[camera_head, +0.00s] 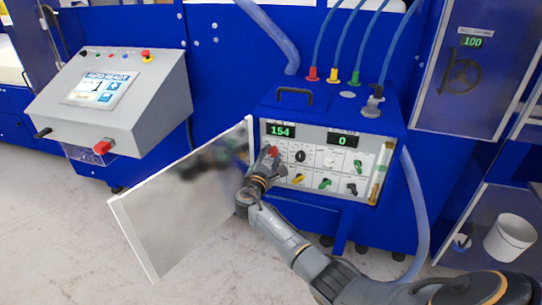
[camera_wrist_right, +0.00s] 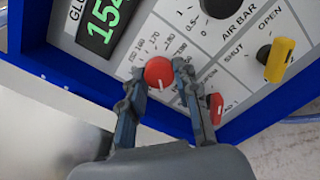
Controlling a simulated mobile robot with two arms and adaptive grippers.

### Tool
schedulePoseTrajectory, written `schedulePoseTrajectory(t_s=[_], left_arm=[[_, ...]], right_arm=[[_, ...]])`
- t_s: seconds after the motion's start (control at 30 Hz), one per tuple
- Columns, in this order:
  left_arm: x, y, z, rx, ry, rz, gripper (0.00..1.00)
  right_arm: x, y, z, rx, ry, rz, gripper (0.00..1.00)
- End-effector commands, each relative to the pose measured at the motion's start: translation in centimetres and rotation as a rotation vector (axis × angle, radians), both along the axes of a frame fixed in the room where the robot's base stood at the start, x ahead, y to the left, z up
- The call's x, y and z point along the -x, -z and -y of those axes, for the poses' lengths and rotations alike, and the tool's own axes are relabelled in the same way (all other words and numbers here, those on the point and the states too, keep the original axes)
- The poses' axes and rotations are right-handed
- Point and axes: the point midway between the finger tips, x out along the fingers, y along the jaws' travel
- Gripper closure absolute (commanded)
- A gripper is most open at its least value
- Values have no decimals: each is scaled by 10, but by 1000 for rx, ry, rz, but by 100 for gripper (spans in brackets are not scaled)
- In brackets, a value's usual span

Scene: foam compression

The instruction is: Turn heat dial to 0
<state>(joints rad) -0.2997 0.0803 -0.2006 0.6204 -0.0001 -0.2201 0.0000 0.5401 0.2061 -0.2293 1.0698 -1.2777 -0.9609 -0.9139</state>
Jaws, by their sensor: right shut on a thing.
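The red heat dial (camera_wrist_right: 158,72) sits on the white control panel, with a printed scale of numbers around it and a white pointer line toward its lower edge. My right gripper (camera_wrist_right: 160,84) is shut on this dial, one finger on each side. In the head view, the red dial (camera_head: 273,151) is partly hidden behind my right gripper (camera_head: 269,159). The left green display (camera_head: 281,131) above it reads 154. My left gripper is not in view.
The open panel door (camera_head: 170,215) stands left of my right gripper. A second red knob (camera_wrist_right: 215,108) and a yellow knob (camera_wrist_right: 280,60) are close by in the wrist view. A touch-screen console (camera_head: 110,95) stands at left. Tubes hang at right.

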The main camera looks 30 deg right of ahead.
Motion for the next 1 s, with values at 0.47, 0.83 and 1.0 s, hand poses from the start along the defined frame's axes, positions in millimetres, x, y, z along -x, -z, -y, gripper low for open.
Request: schedulePoseTrajectory(t_s=[0.47,0.83,1.0], left_arm=[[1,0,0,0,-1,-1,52],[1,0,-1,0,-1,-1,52],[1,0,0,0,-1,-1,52]], right_arm=[[0,-1,0,1,0,1,46],[27,2,-33,-2,-3,1,46],[51,1,-60,-1,-3,1,46]])
